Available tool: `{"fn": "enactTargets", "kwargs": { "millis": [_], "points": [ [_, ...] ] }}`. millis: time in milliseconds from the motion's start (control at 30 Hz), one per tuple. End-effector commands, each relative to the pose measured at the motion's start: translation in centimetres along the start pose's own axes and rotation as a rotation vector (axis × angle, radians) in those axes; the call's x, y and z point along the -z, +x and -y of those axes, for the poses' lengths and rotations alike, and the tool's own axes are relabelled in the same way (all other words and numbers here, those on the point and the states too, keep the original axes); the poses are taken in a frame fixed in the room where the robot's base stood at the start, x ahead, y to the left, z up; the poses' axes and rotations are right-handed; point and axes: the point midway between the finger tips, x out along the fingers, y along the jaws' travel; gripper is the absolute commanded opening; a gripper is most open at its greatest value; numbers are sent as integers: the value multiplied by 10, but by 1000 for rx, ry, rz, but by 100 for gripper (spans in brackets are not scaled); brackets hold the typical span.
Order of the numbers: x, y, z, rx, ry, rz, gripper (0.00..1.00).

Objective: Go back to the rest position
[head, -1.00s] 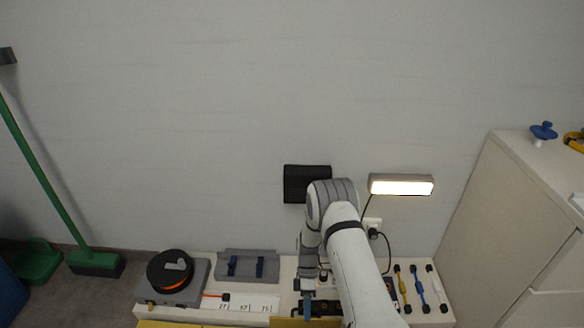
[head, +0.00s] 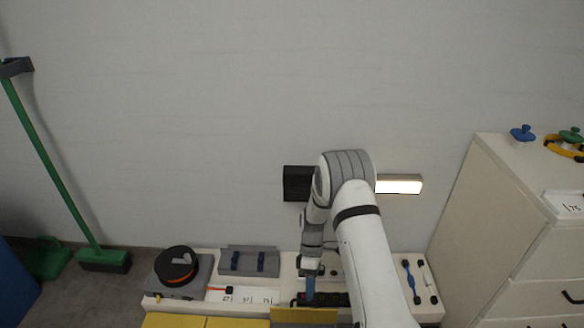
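My arm reaches from the bottom right up to a bend in front of the wall, then down to the bench. My gripper (head: 310,283) points down over the bench (head: 208,255), near its front part. A narrow blue piece shows at its lower end; I cannot tell whether this is its fingers or something held. The gap between the fingers does not show at this size.
A black and orange reel (head: 176,267) and a grey holder (head: 248,262) stand on the bench left of my gripper. A lit lamp (head: 398,185) is on the wall. A cabinet (head: 490,215) stands right; a green broom (head: 50,160) leans left.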

Motion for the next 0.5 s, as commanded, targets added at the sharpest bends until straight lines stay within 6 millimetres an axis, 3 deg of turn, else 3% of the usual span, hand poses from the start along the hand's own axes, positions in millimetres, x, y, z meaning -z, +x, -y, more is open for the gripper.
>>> {"fn": "enactTargets", "kwargs": {
  "millis": [33,167,300,500],
  "points": [
    [-4,-26,14,-22,26,-7,32],
    [-17,-85,50,-84,122,-29,32],
    [-36,-154,101,-164,258,-70,32],
    [-66,-238,178,-271,451,-142,32]
  ]
}}
